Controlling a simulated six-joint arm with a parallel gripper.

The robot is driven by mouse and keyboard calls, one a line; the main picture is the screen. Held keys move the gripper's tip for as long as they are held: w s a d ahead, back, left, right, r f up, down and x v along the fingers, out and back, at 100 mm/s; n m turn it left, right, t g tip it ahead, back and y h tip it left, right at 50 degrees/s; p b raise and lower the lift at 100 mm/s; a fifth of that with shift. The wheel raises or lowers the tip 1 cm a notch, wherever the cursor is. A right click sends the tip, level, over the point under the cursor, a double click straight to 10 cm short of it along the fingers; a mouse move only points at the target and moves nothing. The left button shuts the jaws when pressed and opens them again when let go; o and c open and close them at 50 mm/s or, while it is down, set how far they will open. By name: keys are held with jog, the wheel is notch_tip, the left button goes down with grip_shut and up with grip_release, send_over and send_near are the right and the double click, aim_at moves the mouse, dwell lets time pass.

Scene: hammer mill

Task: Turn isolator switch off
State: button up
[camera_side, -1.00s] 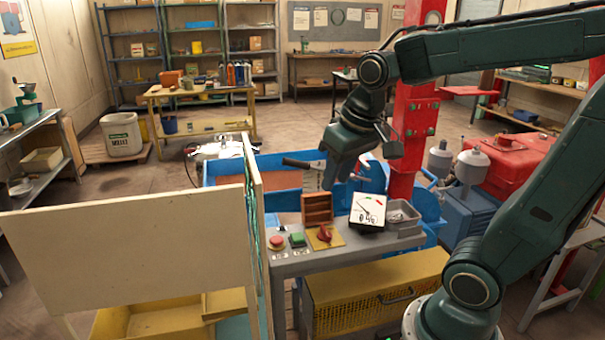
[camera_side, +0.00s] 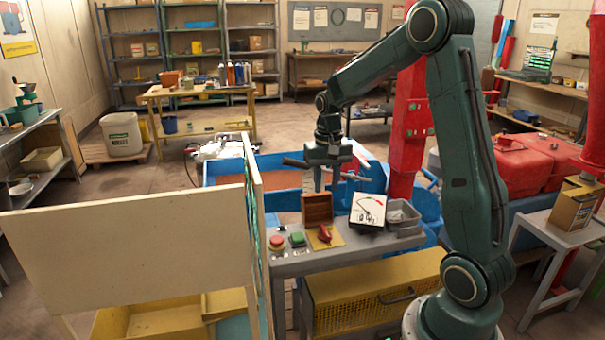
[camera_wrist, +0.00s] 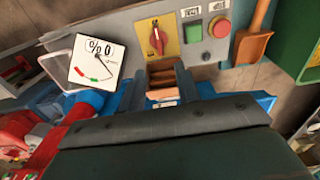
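The isolator switch (camera_side: 324,234) is a red rotary knob on a yellow plate on the grey bench panel. In the wrist view the knob (camera_wrist: 157,39) stands near the top middle, its long side running roughly up and down the picture. My gripper (camera_side: 327,186) points down behind and above the panel, beyond the small brown box, clear of the switch. Two fingers seem to show apart with nothing between them.
A green button (camera_side: 298,240) and a red button (camera_side: 277,243) sit left of the switch. A brown box (camera_side: 317,207) stands behind it. A white dial meter (camera_side: 368,211) and a grey tray (camera_side: 403,215) are to the right. A beige board (camera_side: 130,250) stands at left.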

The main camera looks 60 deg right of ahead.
aim_at(325, 230)
jog(key=shift+d+f, duration=0.3)
jog(key=shift+d, duration=0.05)
jog(key=shift+f, duration=0.15)
notch_tip(325, 230, down, 14)
jog(key=shift+r, duration=0.25)
dwell(0.4)
grip_shut()
